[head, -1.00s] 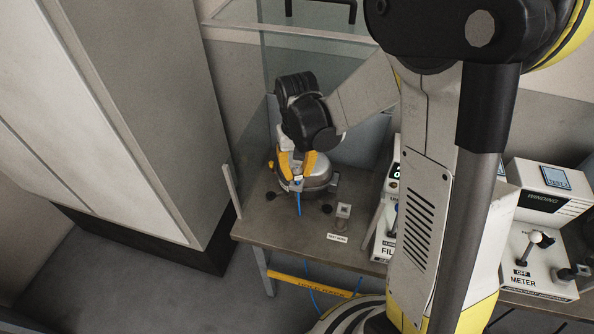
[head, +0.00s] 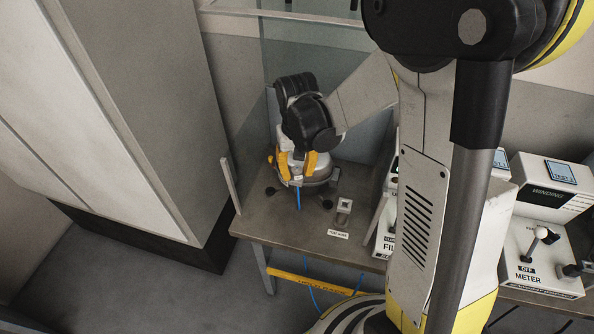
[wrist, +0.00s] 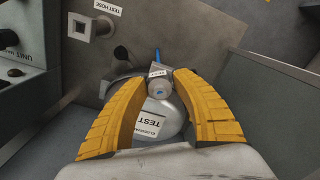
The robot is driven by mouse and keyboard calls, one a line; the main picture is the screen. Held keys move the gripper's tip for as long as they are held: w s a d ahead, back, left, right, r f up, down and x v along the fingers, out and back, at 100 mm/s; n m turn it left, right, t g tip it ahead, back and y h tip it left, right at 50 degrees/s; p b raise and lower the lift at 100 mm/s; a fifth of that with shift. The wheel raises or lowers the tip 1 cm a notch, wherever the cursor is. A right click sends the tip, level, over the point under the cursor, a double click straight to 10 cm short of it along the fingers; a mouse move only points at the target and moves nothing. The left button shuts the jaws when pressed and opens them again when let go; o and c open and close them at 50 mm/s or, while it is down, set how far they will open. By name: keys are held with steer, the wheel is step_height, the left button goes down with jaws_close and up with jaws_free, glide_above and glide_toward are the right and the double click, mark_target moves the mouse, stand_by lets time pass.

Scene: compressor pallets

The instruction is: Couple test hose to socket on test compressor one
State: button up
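The blue hose line hangs down from the fitting in the head view (head: 299,199). Test compressor one (wrist: 165,113) is a rounded silver body with a white "TEST" label, directly under the fingers. It sits on the bench in the head view (head: 318,182), and my gripper (head: 297,168) is over its near side. The socket is hidden, and I cannot tell whether the fitting touches it.
The bench (head: 280,228) carries an empty square holder (head: 344,206) beside a "TEST HOSE" label. White test units stand on the right, including a winding meter (head: 540,245). A thin upright post (head: 230,185) stands at the bench's left edge, near a tall cabinet (head: 120,110).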

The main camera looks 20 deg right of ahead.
mark_target(297, 167)
steer(key=shift+o, duration=0.5)
steer(key=shift+r, duration=0.1)
step_height(297, 167, up, 7)
steer(key=shift+r, duration=0.2)
steer(key=s+r+t+b, duration=0.2)
steer(key=s+t, duration=0.1)
steer(key=s, duration=0.3)
steer(key=s+r+n+t+b, duration=0.1)
steer(key=s+r+t+b, duration=0.1)
steer(key=s+t, duration=0.2)
steer(key=s, duration=0.2)
steer(key=shift+s+r+b, duration=0.25)
steer(key=shift+s+b, duration=0.1)
steer(key=shift+b, duration=0.05)
stand_by(0.7)
